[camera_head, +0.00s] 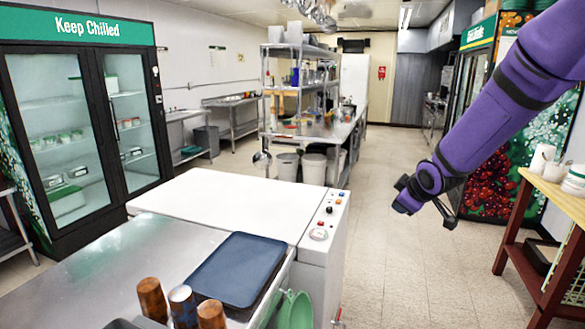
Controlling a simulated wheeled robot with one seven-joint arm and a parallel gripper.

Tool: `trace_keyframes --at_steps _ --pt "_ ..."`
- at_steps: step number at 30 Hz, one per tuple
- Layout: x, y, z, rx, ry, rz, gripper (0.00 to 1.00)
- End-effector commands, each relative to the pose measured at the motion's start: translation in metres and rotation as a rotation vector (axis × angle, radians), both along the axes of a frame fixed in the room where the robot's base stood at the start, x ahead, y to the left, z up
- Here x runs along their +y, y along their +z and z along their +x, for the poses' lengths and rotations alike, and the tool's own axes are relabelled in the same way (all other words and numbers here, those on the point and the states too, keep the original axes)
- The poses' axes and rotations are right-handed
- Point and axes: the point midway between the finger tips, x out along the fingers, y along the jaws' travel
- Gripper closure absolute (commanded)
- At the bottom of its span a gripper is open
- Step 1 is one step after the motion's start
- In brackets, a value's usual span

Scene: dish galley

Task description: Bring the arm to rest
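My purple arm comes in from the upper right and slants down to the left. Its end, my gripper (424,205), hangs in the air over the tiled aisle, between the white machine and the wooden table. It is small and dark in this view, and I cannot tell whether its fingers are open or shut. I see nothing held in it. It looks apart from every surface around it.
A white machine (230,200) and a steel counter (120,265) with a dark tray (238,268) and brown cups (152,298) stand at left front. A wooden table (555,200) stands at right. The tiled floor (390,260) is clear. Glass-door fridges (100,31) stand at left.

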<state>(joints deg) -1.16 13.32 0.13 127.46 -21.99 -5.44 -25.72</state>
Motion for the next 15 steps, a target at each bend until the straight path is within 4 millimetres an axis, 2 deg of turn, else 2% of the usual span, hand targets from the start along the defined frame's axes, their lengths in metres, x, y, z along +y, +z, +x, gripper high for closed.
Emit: trace_keyframes --at_steps 1,6,15 --pt "-0.004 0.017 -0.012 0.002 -0.034 0.011 0.68" --pt "-0.014 0.057 -0.057 0.042 -0.16 0.058 0.68" --pt "-0.026 0.111 -0.148 0.113 -0.367 0.165 0.68"
